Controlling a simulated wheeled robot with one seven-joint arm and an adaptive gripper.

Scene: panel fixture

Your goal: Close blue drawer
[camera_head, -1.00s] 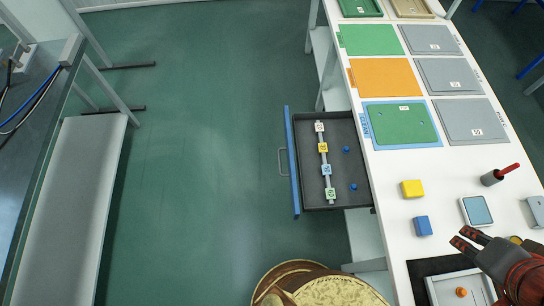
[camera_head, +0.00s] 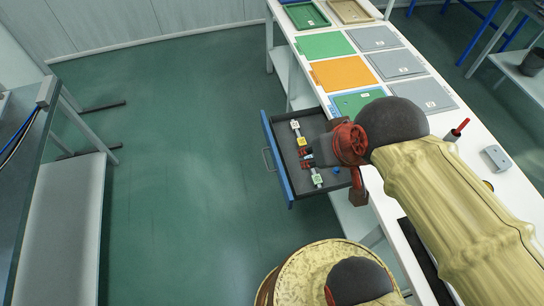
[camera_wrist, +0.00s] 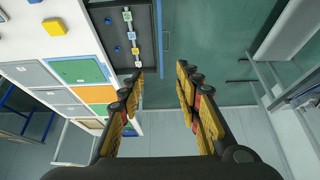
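The blue-fronted drawer (camera_head: 278,160) is pulled out from the left side of the white table, showing its dark tray. Its front and handle (camera_head: 267,159) face left. Inside lies a grey strip with several coloured tags (camera_head: 297,139). The drawer also shows at the top of the wrist view (camera_wrist: 160,25). My gripper (camera_head: 307,160) appears over the drawer tray in the head view, hiding part of it; its height above the tray is hard to judge. In the wrist view my gripper (camera_wrist: 158,84) has its fingers spread apart with nothing between them.
On the white table (camera_head: 497,190) lie green, orange (camera_head: 343,73) and grey panels, a red-handled tool in a holder (camera_head: 457,130) and a small grey box (camera_head: 496,158). A grey bench (camera_head: 60,215) stands at left. The green floor (camera_head: 180,160) left of the drawer is clear.

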